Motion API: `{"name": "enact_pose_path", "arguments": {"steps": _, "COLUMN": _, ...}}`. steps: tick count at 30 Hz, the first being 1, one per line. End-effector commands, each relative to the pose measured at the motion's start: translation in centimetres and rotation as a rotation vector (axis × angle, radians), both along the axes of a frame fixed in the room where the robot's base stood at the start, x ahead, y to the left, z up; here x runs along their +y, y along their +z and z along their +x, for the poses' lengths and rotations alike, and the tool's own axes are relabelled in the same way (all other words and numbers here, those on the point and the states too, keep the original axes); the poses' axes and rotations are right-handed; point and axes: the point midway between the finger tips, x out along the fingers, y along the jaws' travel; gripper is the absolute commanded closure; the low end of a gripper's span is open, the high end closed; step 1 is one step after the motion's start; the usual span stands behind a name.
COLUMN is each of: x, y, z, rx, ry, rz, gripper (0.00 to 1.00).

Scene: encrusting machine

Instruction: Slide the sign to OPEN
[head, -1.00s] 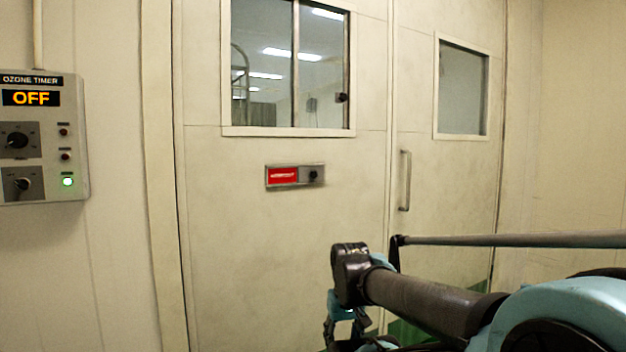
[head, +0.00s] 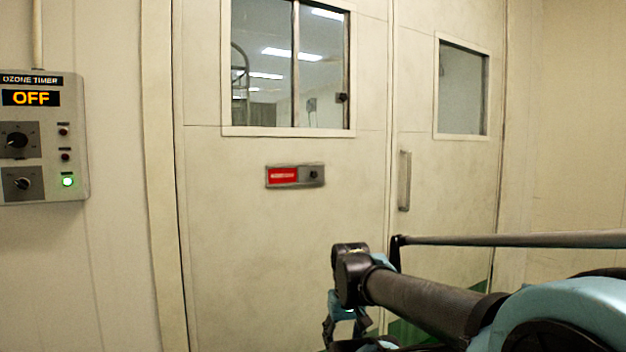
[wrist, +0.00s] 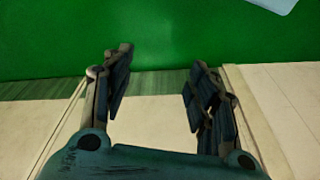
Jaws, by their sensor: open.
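The sliding sign (head: 295,176) is a small grey plate on the large cream door, below its window. Its left part is a red panel with pale lettering too small to read, and a dark round knob (head: 313,174) sits at its right end. My gripper (head: 346,325) hangs low in front of the door, below and to the right of the sign, well apart from it. In the wrist view my gripper (wrist: 158,88) is open and empty, with its two fingers spread over green floor and a pale surface. The sign is not in the wrist view.
An ozone timer box (head: 42,138) showing OFF is on the wall at the left. A vertical door handle (head: 404,181) is to the right of the sign. Windows (head: 290,65) are above. The door surface around the sign is clear.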

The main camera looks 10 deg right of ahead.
Motion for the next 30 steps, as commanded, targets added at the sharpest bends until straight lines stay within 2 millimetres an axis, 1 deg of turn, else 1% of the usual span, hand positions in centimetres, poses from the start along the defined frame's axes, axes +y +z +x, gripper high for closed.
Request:
{"name": "enact_pose_path", "arguments": {"steps": 1, "x": 0.0, "y": 0.0, "z": 0.0, "rx": 0.000, "ry": 0.000, "rz": 0.000, "gripper": 0.47}}
{"name": "enact_pose_path", "arguments": {"steps": 2, "x": 0.0, "y": 0.0, "z": 0.0, "rx": 0.000, "ry": 0.000, "rz": 0.000, "gripper": 0.53}}
{"name": "enact_pose_path", "arguments": {"steps": 4, "x": 0.2, "y": 0.5, "z": -0.6, "rx": -0.013, "ry": -0.010, "rz": 0.010, "gripper": 0.53}}
{"name": "enact_pose_path", "arguments": {"steps": 5, "x": 0.3, "y": 0.7, "z": -0.5, "rx": -0.018, "ry": -0.021, "rz": 0.023, "gripper": 0.53}}
{"name": "enact_pose_path", "arguments": {"steps": 8, "x": 1.5, "y": 1.8, "z": 1.0, "rx": -0.041, "ry": -0.101, "rz": 0.103, "gripper": 0.53}}
{"name": "enact_pose_path", "arguments": {"steps": 11, "x": 3.5, "y": 4.0, "z": 3.8, "rx": -0.077, "ry": -0.247, "rz": 0.252, "gripper": 0.53}}
{"name": "enact_pose_path", "arguments": {"steps": 12, "x": 4.3, "y": 5.2, "z": 5.2, "rx": -0.093, "ry": -0.318, "rz": 0.326, "gripper": 0.53}}
{"name": "enact_pose_path", "arguments": {"steps": 14, "x": 5.4, "y": 7.2, "z": 7.5, "rx": -0.112, "ry": -0.432, "rz": 0.443, "gripper": 0.53}}
{"name": "enact_pose_path", "arguments": {"steps": 15, "x": 5.9, "y": 8.6, "z": 9.1, "rx": -0.124, "ry": -0.507, "rz": 0.522, "gripper": 0.53}}
{"name": "enact_pose_path", "arguments": {"steps": 17, "x": 6.5, "y": 10.8, "z": 11.5, "rx": -0.136, "ry": -0.620, "rz": 0.641, "gripper": 0.53}}
{"name": "enact_pose_path", "arguments": {"steps": 18, "x": 6.8, "y": 12.3, "z": 13.1, "rx": -0.141, "ry": -0.695, "rz": 0.722, "gripper": 0.53}}
{"name": "enact_pose_path", "arguments": {"steps": 20, "x": 6.9, "y": 14.7, "z": 15.6, "rx": -0.145, "ry": -0.807, "rz": 0.846, "gripper": 0.53}}
{"name": "enact_pose_path", "arguments": {"steps": 21, "x": 6.8, "y": 16.3, "z": 17.2, "rx": -0.146, "ry": -0.880, "rz": 0.929, "gripper": 0.53}}
{"name": "enact_pose_path", "arguments": {"steps": 23, "x": 6.4, "y": 18.8, "z": 19.7, "rx": -0.141, "ry": -0.989, "rz": 1.057, "gripper": 0.53}}
{"name": "enact_pose_path", "arguments": {"steps": 24, "x": 5.9, "y": 20.5, "z": 21.3, "rx": -0.135, "ry": -1.060, "rz": 1.143, "gripper": 0.53}}
{"name": "enact_pose_path", "arguments": {"steps": 26, "x": 4.9, "y": 23.1, "z": 23.6, "rx": -0.121, "ry": -1.165, "rz": 1.275, "gripper": 0.53}}
{"name": "enact_pose_path", "arguments": {"steps": 27, "x": 4.0, "y": 24.8, "z": 25.2, "rx": -0.108, "ry": -1.232, "rz": 1.364, "gripper": 0.53}}
{"name": "enact_pose_path", "arguments": {"steps": 29, "x": 2.4, "y": 27.3, "z": 27.3, "rx": -0.083, "ry": -1.329, "rz": 1.500, "gripper": 0.53}}
{"name": "enact_pose_path", "arguments": {"steps": 30, "x": 1.3, "y": 28.9, "z": 28.7, "rx": -0.064, "ry": -1.388, "rz": 1.590, "gripper": 0.53}}
